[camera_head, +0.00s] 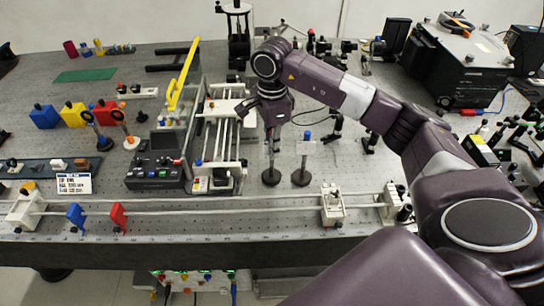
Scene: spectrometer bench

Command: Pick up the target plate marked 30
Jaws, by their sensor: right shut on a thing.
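My right gripper (272,127) reaches in from the right and points down over the middle of the bench. It is shut on the top of a thin post stand (271,177) with a round dark base. The gripper hides whatever is on top of that post, and I cannot read a 30 on it. The stand is upright; I cannot tell if its base touches the bench. Just to its right, a similar stand (301,178) carries a small pale plate (306,148), whose marking is too small to read. My left gripper is not in view.
A white-railed instrument (220,130) with a yellow arm (183,75) stands close left. A long rail (270,205) runs along the front with blue (76,215) and red (118,217) holders. A black box (465,70) stands back right. The bench between is fairly clear.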

